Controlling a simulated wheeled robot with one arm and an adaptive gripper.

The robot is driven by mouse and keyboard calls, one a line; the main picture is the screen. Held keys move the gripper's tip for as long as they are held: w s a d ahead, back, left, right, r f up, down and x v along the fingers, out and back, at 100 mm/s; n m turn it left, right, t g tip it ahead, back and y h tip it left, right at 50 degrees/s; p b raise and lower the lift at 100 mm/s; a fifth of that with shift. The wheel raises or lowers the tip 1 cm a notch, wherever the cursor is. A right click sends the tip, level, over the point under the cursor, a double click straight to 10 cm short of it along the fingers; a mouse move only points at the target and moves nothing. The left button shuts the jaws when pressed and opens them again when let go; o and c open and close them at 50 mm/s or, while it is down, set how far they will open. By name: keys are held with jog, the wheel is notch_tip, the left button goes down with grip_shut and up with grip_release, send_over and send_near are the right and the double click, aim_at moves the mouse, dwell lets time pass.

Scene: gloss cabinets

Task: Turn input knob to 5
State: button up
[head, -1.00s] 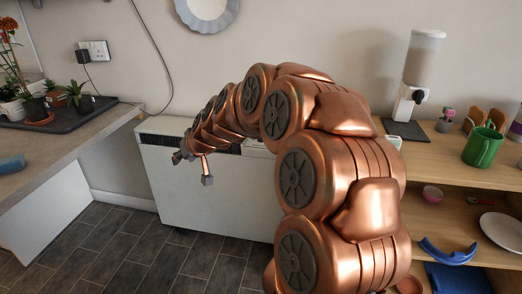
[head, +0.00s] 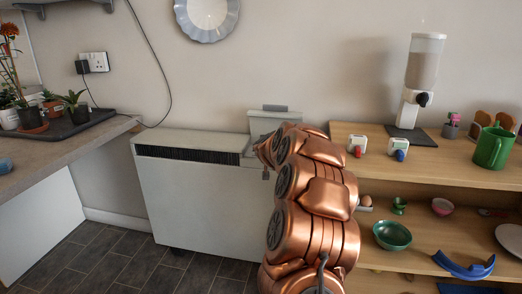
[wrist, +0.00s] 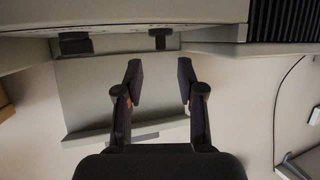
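A white storage heater (head: 200,200) stands against the wall. A raised lid (head: 275,118) stands at the right end of its top, partly behind my arm. In the wrist view, two dark knob-like parts show along the heater's edge: a left one (wrist: 75,44) and a right one (wrist: 160,39). I cannot tell which is the input knob, and no numbers are readable. My gripper (wrist: 160,78) is open and empty. Its fingers point toward the knobs, the right one lying between the fingertips' lines; any contact is not visible. In the head view my arm hides most of the gripper.
A wooden shelf unit (head: 440,152) stands right of the heater, close to my arm, holding a green mug (head: 492,148), a dispenser (head: 422,75) and bowls. A counter (head: 60,145) with potted plants is at the left. The floor (head: 110,250) between is clear.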

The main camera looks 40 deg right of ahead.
jog(key=x, duration=0.4)
jog(key=shift+f, duration=0.2)
jog(key=shift+w+d, duration=0.25)
jog(key=shift+w, duration=0.2)
jog(key=shift+c, duration=0.3)
jog(key=shift+f, duration=0.1)
grip_shut()
jog(key=shift+a, duration=0.15)
